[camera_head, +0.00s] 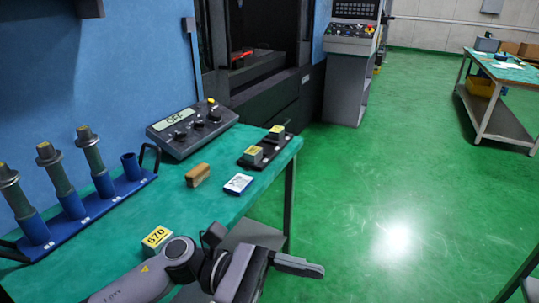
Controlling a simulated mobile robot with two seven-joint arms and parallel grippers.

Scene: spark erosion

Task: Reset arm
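My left arm (150,275) reaches in from the bottom left, over the front edge of the green-topped table. My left gripper (308,269) is past the table's right side, above the green floor, pointing right. It is seen side-on and touches nothing that I can see. I cannot tell whether its fingers are open or shut. My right gripper is not in view.
The table (130,222) holds a blue rack (95,210) with several holders, a control box (190,130), a brush (197,175), a small card (238,184), a dark tray (284,143) with blocks, and a block marked 670 (157,240). Open floor (400,180) lies right.

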